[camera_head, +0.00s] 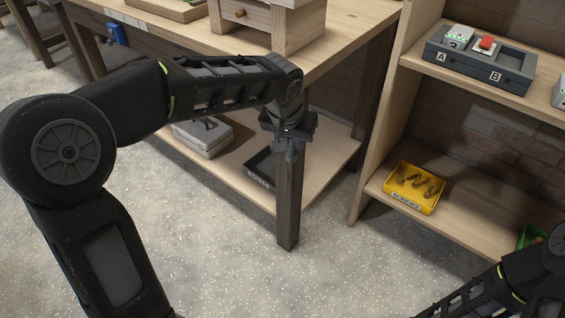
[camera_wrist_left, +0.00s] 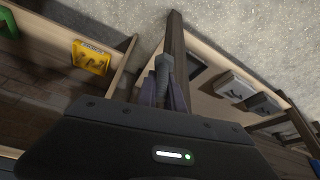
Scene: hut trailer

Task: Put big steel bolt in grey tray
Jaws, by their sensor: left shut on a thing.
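My left gripper (camera_head: 289,143) hangs in front of the workbench's front corner leg, pointing down. In the left wrist view its fingers (camera_wrist_left: 163,92) are shut on a grey metal piece, which looks like the big steel bolt (camera_wrist_left: 163,72). In the head view the held piece is too small and dark to tell from the gripper. A dark grey tray (camera_head: 259,171) with a label on its front lies on the workbench's lower shelf, left of the leg and partly hidden by it. The tray also shows in the left wrist view (camera_wrist_left: 195,66). My right gripper is out of view.
A light grey case (camera_head: 203,135) sits on the lower shelf left of the tray. The workbench leg (camera_head: 289,205) stands close to my left gripper. A yellow tray (camera_head: 414,187) with several curved pieces and a green tray (camera_head: 532,236) are on the right shelf unit. Open floor lies in front.

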